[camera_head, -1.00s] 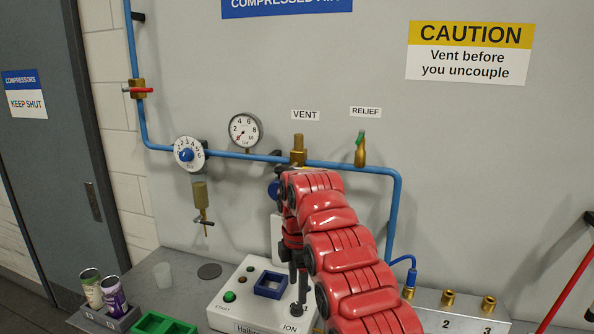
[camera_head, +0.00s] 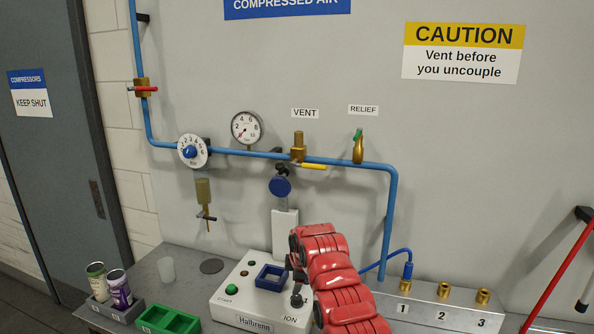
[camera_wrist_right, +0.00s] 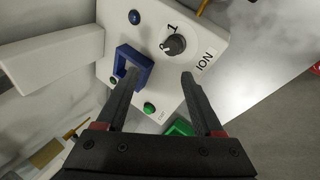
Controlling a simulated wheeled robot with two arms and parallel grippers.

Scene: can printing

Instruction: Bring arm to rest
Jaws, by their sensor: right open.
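My right arm is red and segmented and comes up from the bottom of the head view. Its gripper (camera_head: 297,282) is dark and partly hidden by the arm, over the right side of the white printer box. In the right wrist view the gripper (camera_wrist_right: 155,85) has its two fingers spread apart with nothing between them. The white printer box (camera_head: 232,310) has a blue square holder (camera_head: 270,276), a green START button (camera_head: 231,289) and a black knob (camera_wrist_right: 174,44) beside the ION label. The knob also shows near the gripper in the head view. My left gripper is not in view.
Two cans (camera_head: 119,288) stand in a grey rack (camera_head: 112,313) at left, with a green tray (camera_head: 168,320) beside it. A clear cup (camera_head: 166,270) stands behind. Blue pipe (camera_head: 345,162) with a yellow-handled vent valve (camera_head: 313,166) runs along the wall. A numbered coupling block (camera_head: 425,309) stands right.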

